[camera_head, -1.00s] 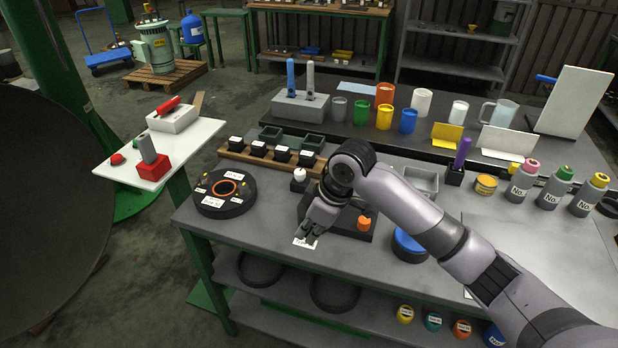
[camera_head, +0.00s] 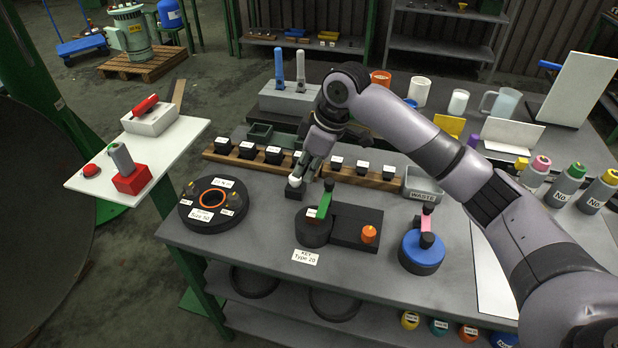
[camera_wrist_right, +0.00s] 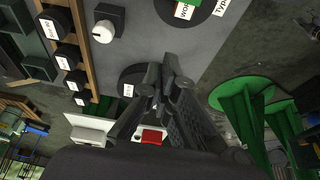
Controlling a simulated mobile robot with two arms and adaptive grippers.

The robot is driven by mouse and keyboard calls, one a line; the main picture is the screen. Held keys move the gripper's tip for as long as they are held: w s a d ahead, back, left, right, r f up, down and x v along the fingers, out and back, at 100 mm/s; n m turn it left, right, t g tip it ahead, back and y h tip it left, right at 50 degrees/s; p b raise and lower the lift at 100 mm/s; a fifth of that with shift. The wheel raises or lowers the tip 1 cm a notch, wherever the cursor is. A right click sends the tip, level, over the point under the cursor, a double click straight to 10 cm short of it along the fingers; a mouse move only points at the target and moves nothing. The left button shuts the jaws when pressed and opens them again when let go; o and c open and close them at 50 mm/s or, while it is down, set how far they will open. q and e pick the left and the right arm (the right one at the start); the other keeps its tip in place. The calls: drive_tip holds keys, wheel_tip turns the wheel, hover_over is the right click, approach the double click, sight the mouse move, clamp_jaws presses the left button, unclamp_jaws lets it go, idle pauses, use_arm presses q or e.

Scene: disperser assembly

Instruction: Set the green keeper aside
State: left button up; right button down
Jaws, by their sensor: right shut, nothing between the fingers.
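The green keeper (camera_head: 324,204) is a small upright green piece standing on a dark round base (camera_head: 314,233) at the middle front of the table. Its green also shows at the top edge of the right wrist view (camera_wrist_right: 184,9). My right gripper (camera_head: 303,178) is shut and empty. In the head view it points down by the white knob (camera_head: 295,181), behind and left of the green keeper and apart from it. The shut fingertips show in the right wrist view (camera_wrist_right: 172,68). My left gripper is in neither view.
A black round fixture with an orange ring (camera_head: 212,197) lies on the left. An orange knob (camera_head: 369,234) sits on the dark block. A blue round part with a pink piece (camera_head: 422,250) stands to the right. A grey waste bin (camera_head: 423,186) is behind it.

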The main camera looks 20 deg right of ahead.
sight(325, 204)
drive_tip(key=p+x, duration=0.1)
drive_tip(key=x, duration=0.4)
drive_tip(key=shift+f, duration=0.15)
drive_tip(key=d+f+p, duration=0.1)
drive_tip(key=s+d+f+p, duration=0.1)
drive_tip(key=f, duration=0.1)
drive_tip(key=shift+s, duration=0.15)
drive_tip(key=shift+s+d, duration=0.25)
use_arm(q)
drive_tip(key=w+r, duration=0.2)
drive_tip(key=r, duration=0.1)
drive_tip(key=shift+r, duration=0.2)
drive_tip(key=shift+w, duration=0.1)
use_arm(e)
drive_tip(key=shift+w+a+f, duration=0.1)
drive_tip(key=shift+w, duration=0.05)
